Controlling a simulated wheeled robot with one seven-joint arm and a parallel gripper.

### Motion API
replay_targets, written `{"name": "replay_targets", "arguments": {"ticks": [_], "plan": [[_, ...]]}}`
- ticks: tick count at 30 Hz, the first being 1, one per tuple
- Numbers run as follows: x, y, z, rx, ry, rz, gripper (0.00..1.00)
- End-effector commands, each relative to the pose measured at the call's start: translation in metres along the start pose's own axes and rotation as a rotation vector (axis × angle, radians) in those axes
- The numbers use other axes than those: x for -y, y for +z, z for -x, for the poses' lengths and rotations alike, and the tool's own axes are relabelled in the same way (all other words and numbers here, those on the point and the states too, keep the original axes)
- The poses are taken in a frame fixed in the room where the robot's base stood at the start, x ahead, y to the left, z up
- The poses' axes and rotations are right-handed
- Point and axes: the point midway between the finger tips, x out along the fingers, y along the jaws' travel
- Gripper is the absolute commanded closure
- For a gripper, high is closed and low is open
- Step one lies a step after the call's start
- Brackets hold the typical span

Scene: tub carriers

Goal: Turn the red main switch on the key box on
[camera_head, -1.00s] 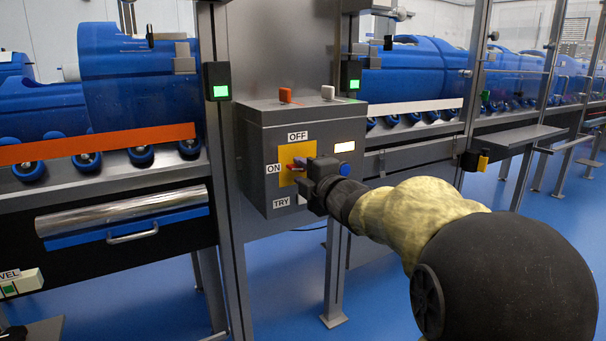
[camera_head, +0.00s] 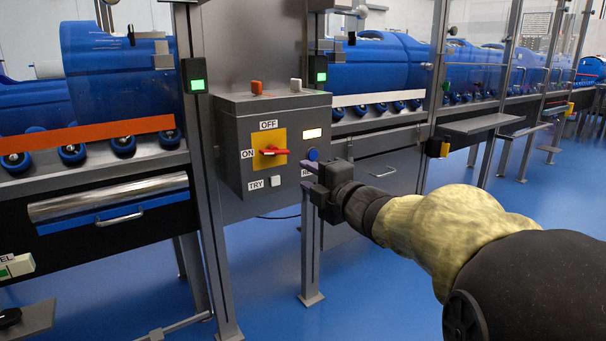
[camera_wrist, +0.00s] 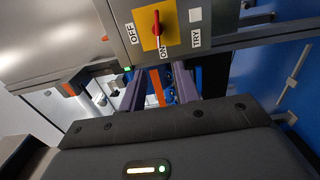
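The grey key box (camera_head: 235,160) stands left of centre in the head view. Its red main switch (camera_head: 270,152) sits on a yellow plate (camera_head: 263,163). The handle lies level, in line with the ON label at its left; OFF is above and TRY below. In the wrist view the red switch (camera_wrist: 156,28) also lines up with ON. My gripper (camera_head: 306,176) is right of the switch, in front of the box's lower right corner, and touches nothing visible. Its two purple fingers are apart and empty, as the wrist view of my gripper (camera_wrist: 160,88) shows.
The box also has a blue button (camera_head: 312,154), a lit panel (camera_head: 312,134) and a white square (camera_head: 275,181) by TRY. Glazed conveyor lines with blue tubs (camera_head: 118,70) stand on both sides. A grey shelf (camera_head: 482,125) juts out at right. Blue floor is open below.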

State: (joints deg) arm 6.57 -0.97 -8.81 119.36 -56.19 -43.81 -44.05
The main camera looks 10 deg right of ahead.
Motion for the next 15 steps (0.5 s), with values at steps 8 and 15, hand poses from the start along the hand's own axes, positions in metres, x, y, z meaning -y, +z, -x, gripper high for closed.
{"name": "replay_targets", "arguments": {"ticks": [8,15], "plan": [[0.0009,0.0038,0.0085,0.001,-0.002,-0.001,0.68],[0.0004,0.0048,0.0086,0.004,-0.003,-0.004,0.68]]}}
